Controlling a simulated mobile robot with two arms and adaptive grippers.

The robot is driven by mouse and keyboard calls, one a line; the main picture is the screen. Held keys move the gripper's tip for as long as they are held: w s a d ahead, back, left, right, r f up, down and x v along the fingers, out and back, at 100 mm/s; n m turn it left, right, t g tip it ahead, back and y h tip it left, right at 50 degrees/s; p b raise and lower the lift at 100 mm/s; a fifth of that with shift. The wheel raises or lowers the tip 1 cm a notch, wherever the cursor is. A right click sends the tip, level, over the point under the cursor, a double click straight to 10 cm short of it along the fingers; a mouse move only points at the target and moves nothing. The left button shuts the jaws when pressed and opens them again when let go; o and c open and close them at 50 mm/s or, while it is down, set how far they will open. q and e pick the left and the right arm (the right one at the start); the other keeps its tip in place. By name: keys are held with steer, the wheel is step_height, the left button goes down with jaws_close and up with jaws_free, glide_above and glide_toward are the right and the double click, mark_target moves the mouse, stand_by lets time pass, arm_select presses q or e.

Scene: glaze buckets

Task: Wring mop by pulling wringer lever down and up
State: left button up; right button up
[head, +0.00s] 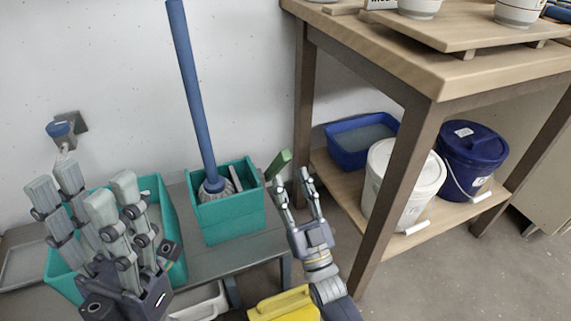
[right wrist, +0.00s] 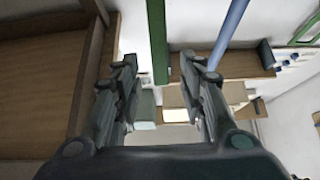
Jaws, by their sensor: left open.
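A mop with a long blue handle (head: 194,90) stands head-down in the teal wringer box (head: 227,215). Its grey-white strands (head: 218,190) show at the box's top. The green wringer lever (head: 279,163) sticks up at the box's right side. My right gripper (head: 291,180) is open at the lever, its left fingertip close below the lever's visible end. In the right wrist view the lever (right wrist: 157,40) appears between the spread fingers (right wrist: 160,75); I cannot tell whether they touch it. My left gripper (head: 85,190) is open and empty in the left foreground, in front of a teal tub (head: 172,225).
A wooden table (head: 440,85) stands at the right, with bowls on top. Its lower shelf (head: 460,215) holds a blue basin (head: 350,155), a white bucket (head: 405,190) and a dark blue lidded bucket (head: 470,155). A yellow object (head: 282,304) lies at the bottom. A wall pipe fitting (head: 62,132) is at left.

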steer(key=v, duration=0.5)
steer(key=shift+s+d+f, duration=0.1)
steer(key=shift+s+f, duration=0.1)
steer(key=shift+s, duration=0.05)
